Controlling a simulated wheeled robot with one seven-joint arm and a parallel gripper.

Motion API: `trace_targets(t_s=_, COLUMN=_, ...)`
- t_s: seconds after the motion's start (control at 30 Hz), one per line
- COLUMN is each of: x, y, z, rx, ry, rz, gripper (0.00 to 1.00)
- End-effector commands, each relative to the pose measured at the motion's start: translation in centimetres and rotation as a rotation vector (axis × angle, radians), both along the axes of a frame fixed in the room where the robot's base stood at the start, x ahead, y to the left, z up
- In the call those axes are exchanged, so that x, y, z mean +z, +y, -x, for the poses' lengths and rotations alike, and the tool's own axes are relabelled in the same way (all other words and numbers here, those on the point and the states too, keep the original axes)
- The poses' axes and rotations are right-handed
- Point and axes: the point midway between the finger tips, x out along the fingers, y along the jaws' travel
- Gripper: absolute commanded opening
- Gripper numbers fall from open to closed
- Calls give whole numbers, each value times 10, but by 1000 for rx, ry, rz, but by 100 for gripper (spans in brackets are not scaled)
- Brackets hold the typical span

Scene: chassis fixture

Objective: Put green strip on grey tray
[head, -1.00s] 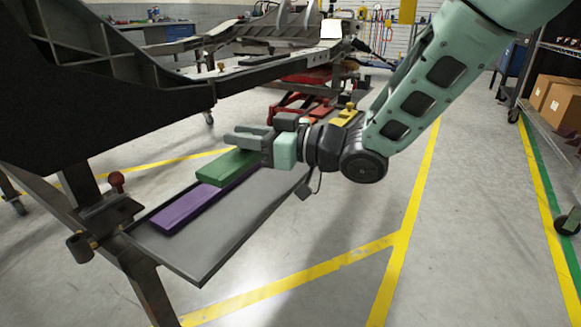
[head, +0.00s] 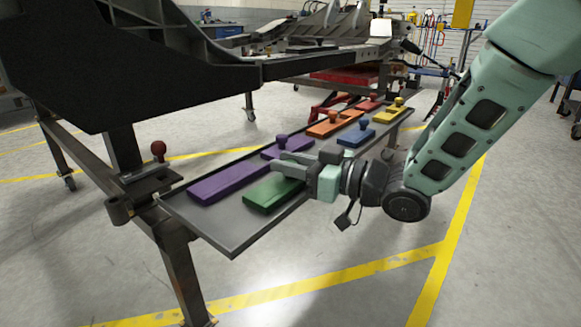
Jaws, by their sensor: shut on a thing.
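The green strip (head: 272,194) is a flat dark-green bar. My gripper (head: 288,166) is shut on it, and the fingers hide its far part. The strip is over the near side of the grey tray (head: 232,232), to the right of the purple strip (head: 225,184). I cannot tell whether its underside touches the tray or is slightly above it. The grey tray is a long, shallow sheet with a low rim. It runs from the near left to the far right.
Orange (head: 335,123), blue (head: 357,134), red (head: 368,105) and yellow (head: 390,116) knobbed pieces lie farther along the tray. A metal frame with a red-brown knob (head: 158,149) stands at the tray's near left end. The dark chassis (head: 110,65) overhangs the left side.

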Motion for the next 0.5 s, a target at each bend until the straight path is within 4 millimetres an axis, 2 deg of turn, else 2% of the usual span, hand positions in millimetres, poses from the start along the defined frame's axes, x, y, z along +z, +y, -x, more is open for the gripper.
trace_targets(t_s=0.17, x=-3, y=0, z=0, rx=-1, ry=0, rz=0, gripper=0)
trace_targets(t_s=0.2, x=-3, y=0, z=0, rx=-1, ry=0, rz=0, gripper=28)
trace_targets(t_s=0.27, x=-2, y=0, z=0, rx=-1, ry=0, rz=0, gripper=44)
trace_targets(t_s=0.3, x=-2, y=0, z=0, rx=-1, ry=0, rz=1, gripper=47)
trace_targets(t_s=0.5, x=-2, y=0, z=0, rx=-1, ry=0, rz=1, gripper=47)
